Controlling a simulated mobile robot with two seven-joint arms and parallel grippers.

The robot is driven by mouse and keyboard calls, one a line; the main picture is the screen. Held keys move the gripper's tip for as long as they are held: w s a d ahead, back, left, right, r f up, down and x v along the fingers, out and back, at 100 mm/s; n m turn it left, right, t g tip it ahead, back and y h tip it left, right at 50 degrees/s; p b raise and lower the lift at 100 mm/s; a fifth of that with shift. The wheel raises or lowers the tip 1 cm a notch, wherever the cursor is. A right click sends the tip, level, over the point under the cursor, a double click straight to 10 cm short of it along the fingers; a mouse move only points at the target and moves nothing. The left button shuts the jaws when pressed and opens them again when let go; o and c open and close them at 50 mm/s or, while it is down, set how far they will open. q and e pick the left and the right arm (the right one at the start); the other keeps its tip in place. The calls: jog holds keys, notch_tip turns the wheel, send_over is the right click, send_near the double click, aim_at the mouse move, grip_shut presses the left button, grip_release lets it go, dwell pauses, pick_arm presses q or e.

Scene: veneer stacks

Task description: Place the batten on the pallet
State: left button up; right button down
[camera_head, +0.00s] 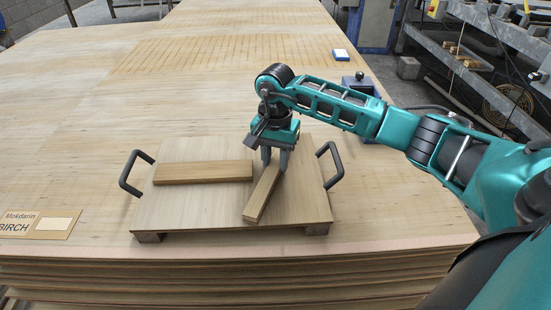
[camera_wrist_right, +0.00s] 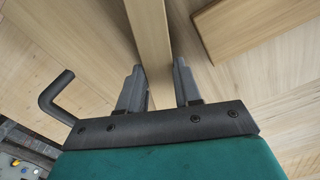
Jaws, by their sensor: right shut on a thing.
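The pallet (camera_head: 190,211) is a small light wooden board with a dark handle at each side, lying on the veneer stack. One batten (camera_head: 203,172) lies flat on its left part. A second batten (camera_head: 261,195) lies at a slant at the right of the pallet, with my right gripper (camera_head: 274,163) at its far end. In the right wrist view this batten (camera_wrist_right: 149,40) runs between the two fingers of the gripper (camera_wrist_right: 160,88), which are shut on it. Whether it touches the pallet is hard to tell. The other batten (camera_wrist_right: 245,25) shows beside it. My left gripper is not in view.
The pallet's handles (camera_head: 133,173) stick up at its left and right (camera_head: 332,165). A label reading BIRCH (camera_head: 38,224) lies at the stack's front left. A small blue and white block (camera_head: 340,55) lies further back. The veneer behind the pallet is mostly clear.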

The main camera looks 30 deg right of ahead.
aim_at(275, 163)
jog(key=shift+f, duration=0.15)
jog(key=c, duration=0.8)
grip_release()
jog(key=shift+r, duration=0.5)
notch_tip(275, 163, up, 11)
jog(key=shift+r+p, duration=0.15)
jog(key=shift+p, duration=1.05)
